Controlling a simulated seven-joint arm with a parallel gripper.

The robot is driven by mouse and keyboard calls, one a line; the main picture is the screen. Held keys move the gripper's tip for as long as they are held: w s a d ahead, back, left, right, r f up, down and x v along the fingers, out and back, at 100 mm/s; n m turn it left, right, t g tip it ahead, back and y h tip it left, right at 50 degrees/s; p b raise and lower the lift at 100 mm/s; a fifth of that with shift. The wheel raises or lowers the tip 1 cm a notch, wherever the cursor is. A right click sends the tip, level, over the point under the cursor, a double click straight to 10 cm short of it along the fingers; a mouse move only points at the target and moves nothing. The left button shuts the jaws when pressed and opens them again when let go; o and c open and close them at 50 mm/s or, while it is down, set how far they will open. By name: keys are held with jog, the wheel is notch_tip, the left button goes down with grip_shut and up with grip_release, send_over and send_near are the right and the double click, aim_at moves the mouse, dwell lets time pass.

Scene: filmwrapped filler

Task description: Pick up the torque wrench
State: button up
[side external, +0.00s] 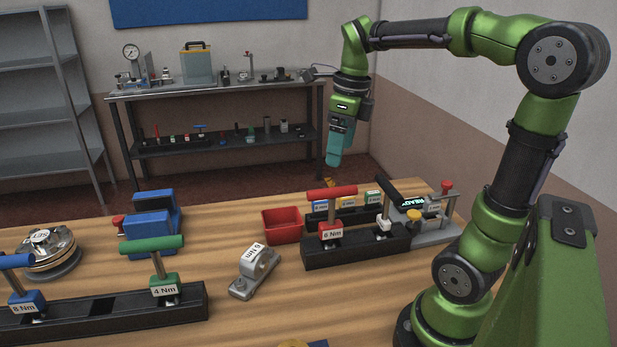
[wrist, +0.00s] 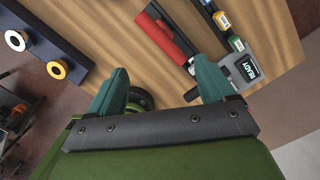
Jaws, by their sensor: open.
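Several T-handled torque wrenches stand upright in black holders. The red one (side external: 332,193), labelled 6 Nm, stands in the right holder (side external: 358,247). The green one (side external: 152,245), labelled 4 Nm, and the blue one (side external: 14,262), labelled 8 Nm, stand in the left holder (side external: 108,305). My gripper (side external: 334,162) hangs above and behind the far side of the table, clear of every wrench. In the wrist view my gripper (wrist: 162,72) is open with nothing between its teal fingers. A red bar (wrist: 167,34), probably the red handle, shows beyond the fingers.
A red bin (side external: 281,225) sits left of the right holder, and a grey unit with a lit READY display (side external: 408,199) sits right. A grey bracket (side external: 254,272), a blue device (side external: 152,232) and a round metal fixture (side external: 48,251) occupy the table. Bare wood lies between them.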

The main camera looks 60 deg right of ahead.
aim_at(333, 189)
jog(key=f, duration=0.7)
jog(key=w+f, duration=0.1)
jog(key=f, duration=0.2)
jog(key=shift+a+f, duration=0.1)
jog(key=shift+f, duration=0.05)
jog(key=shift+w+d+f, duration=0.15)
jog(key=shift+d+f, duration=0.05)
jog(key=shift+f, duration=1.15)
jog(key=shift+w+d+f, duration=0.15)
jog(key=shift+f, duration=1.2)
jog(key=shift+c, duration=0.5)
grip_shut()
